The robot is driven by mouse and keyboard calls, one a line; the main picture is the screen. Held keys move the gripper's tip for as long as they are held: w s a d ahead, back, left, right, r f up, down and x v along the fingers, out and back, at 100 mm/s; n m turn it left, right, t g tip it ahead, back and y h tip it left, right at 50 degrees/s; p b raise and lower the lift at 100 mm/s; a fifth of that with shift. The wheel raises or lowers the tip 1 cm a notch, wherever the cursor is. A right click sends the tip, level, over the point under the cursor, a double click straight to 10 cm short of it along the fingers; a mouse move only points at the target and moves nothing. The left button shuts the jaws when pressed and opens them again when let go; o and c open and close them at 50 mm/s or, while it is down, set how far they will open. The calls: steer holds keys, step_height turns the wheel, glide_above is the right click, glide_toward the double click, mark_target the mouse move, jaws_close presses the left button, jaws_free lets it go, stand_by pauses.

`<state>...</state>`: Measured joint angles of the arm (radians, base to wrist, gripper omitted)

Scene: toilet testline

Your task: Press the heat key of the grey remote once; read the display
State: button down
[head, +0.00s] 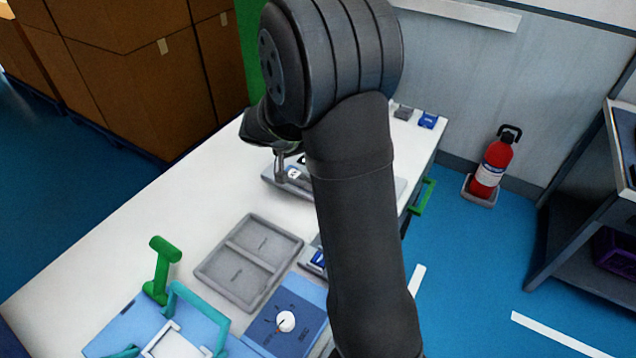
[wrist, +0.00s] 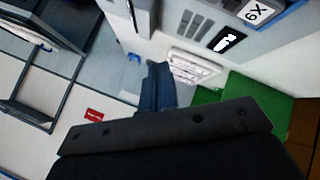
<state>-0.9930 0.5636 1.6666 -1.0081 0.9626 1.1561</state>
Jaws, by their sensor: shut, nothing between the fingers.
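My gripper (head: 281,178) shows in the head view at the far part of the white table, low over a grey flat fixture (head: 272,186) with a small white label. Whether it touches the fixture I cannot tell. In the wrist view my gripper (wrist: 155,88) has its dark fingers together, with nothing between them. A grey panel (wrist: 210,22) at the upper right of that view carries a black tag with a white symbol and a white tag. I cannot pick out the grey remote, its heat key or its display with certainty; my arm hides part of the table.
A grey two-compartment tray (head: 262,243) lies empty nearer on the white table (head: 140,235). Nearby are a blue panel with a white knob (head: 286,321), a green upright handle (head: 160,270) and a teal frame (head: 200,305). A fire extinguisher (head: 492,163) stands on the floor.

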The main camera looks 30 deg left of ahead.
steer(key=shift+f, duration=0.1)
steer(key=shift+f, duration=4.35)
steer(key=shift+f, duration=0.4)
steer(key=shift+f, duration=0.4)
steer(key=shift+r, duration=0.85)
steer(key=shift+r, duration=0.1)
steer(key=shift+r, duration=2.4)
